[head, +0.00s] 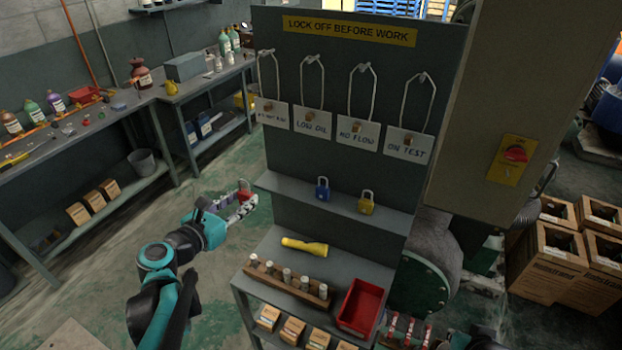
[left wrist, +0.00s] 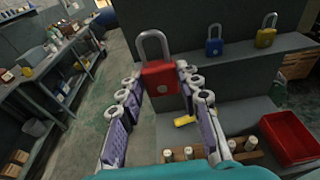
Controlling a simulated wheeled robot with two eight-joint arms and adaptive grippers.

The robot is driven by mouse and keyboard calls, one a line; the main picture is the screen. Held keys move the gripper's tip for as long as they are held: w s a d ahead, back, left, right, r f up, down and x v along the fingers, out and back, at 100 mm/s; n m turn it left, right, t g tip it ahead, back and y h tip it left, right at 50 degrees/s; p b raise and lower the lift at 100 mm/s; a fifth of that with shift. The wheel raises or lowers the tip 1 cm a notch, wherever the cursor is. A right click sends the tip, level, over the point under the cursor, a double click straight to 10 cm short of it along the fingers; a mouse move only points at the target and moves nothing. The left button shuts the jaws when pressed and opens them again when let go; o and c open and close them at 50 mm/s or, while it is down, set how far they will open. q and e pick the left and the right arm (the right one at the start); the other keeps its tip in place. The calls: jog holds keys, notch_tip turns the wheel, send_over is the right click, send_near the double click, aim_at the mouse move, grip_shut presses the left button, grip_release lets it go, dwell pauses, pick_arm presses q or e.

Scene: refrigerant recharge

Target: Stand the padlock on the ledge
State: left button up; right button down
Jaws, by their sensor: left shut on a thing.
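A red padlock (head: 244,192) with a grey shackle is held by my left gripper (head: 241,207), just left of the grey board. In the left wrist view the red padlock (left wrist: 160,78) is upright, shackle up, between the two fingers of the left gripper (left wrist: 161,88). The grey ledge (head: 287,188) runs along the board to the right of the padlock; the two are apart in the head view. A blue padlock (head: 322,190) and a yellow padlock (head: 366,203) stand on the ledge. The ledge also shows in the left wrist view (left wrist: 238,55).
The ledge's left part is bare. Tags on wire loops hang above it, including a LOW OIL tag (head: 312,123). Below are a yellow flashlight (head: 304,246), a wooden block (head: 287,284) with several cylinders and a red bin (head: 361,308). A grey cabinet (head: 535,95) stands right.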

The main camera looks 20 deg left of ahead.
pick_arm(q)
jog(key=b, duration=0.2)
send_over(280, 189)
notch_tip(280, 189, down, 3)
jog(key=shift+s+d+r+b, duration=0.1)
jog(key=shift+r+b, duration=0.05)
jog(key=shift+b, duration=0.45)
jog(key=shift+s+f, duration=0.1)
jog(key=shift+f, duration=0.35)
notch_tip(280, 189, down, 4)
jog(key=shift+r+b, duration=0.25)
jog(key=shift+b, duration=0.6)
jog(key=shift+w+f, duration=0.2)
jog(key=shift+r, duration=0.1)
